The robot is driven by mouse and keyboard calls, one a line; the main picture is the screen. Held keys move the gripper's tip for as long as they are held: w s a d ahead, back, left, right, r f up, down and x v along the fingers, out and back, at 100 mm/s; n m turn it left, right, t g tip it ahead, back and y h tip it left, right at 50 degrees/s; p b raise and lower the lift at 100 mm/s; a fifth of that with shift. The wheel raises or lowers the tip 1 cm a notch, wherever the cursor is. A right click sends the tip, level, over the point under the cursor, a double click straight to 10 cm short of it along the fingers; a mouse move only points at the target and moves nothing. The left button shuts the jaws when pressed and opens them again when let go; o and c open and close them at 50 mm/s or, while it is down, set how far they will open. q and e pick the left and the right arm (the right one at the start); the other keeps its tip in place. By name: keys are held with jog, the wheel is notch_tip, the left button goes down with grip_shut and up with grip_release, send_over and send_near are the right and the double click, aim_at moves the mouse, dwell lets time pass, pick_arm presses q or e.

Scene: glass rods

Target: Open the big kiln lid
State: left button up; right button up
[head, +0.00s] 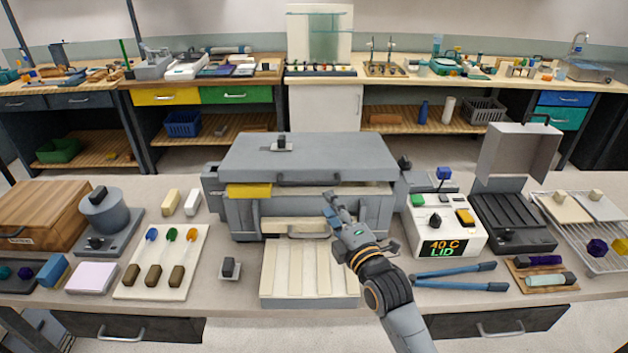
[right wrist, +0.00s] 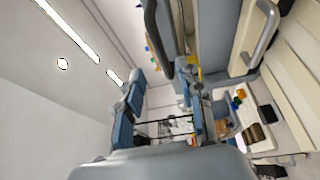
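The big kiln (head: 365,212) is a grey box in the middle of the bench. Its wide grey lid (head: 345,150) lies roughly level on top, with a long bar handle (head: 322,178) along the front edge. My right gripper (head: 332,212) is in front of the kiln, below the lid handle and apparently apart from it. In the right wrist view its two blue-grey fingers (right wrist: 165,100) are spread, with nothing between the tips. A dark curved bar, probably the lid handle (right wrist: 160,40), shows beyond them. My left gripper is not in view.
A control box (head: 445,225) reading "40 C LID" stands right of the kiln, beside a small open-lidded grey box (head: 518,155). A ribbed cream tray (head: 310,270) lies in front. Blue-handled tongs (head: 455,277) lie right of my arm. A rod board (head: 165,262) is left.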

aim_at(314, 183)
jog(key=p+x, duration=0.1)
jog(key=x, duration=0.9)
jog(key=shift+f+p, duration=0.1)
jog(key=shift+p, duration=0.25)
grip_shut()
